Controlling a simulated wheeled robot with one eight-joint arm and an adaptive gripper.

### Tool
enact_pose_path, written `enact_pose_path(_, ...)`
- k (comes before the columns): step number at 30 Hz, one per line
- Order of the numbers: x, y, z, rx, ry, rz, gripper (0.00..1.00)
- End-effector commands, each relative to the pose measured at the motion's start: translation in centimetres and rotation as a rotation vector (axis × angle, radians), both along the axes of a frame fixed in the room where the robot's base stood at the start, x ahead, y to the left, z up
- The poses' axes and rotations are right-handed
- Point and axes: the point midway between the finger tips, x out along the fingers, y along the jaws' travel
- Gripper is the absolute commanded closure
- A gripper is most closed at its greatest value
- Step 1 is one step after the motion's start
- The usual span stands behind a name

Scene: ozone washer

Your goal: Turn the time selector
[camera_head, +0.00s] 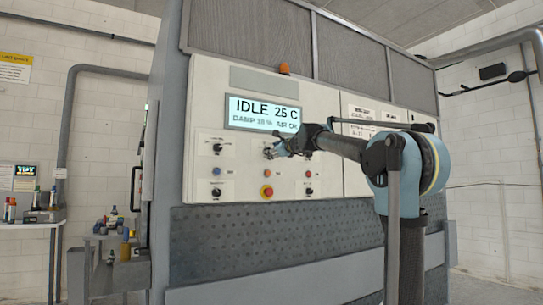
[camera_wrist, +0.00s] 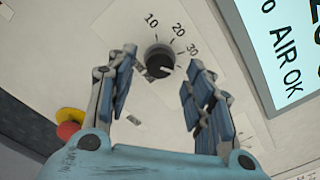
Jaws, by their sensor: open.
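The time selector is a round black knob (camera_wrist: 159,62) on the pale panel, with the printed marks 10, 20 and 30 around it in the wrist view. A light pointer mark on it faces the 30 side. My gripper (camera_wrist: 163,63) is open, with one blue-padded finger on each side of the knob. Both fingers look apart from it, though the depth gap is hard to tell. In the head view my gripper (camera_head: 272,150) is at the panel's middle column, below the display, and covers the knob there.
The display (camera_head: 262,114) reads IDLE 25 C. A red stop button (camera_head: 266,191) sits below my gripper. Other knobs are at upper left (camera_head: 217,147) and lower left (camera_head: 217,191). A bottle-laden shelf stands left of the machine.

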Motion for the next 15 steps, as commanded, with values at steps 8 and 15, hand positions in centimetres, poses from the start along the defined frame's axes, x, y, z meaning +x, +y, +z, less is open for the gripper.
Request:
enact_pose_path(8,1.6,1.0,0.0,0.0,0.0,0.0,0.52)
enact_pose_path(15,1.7,1.1,0.0,0.0,0.0,0.0,0.52)
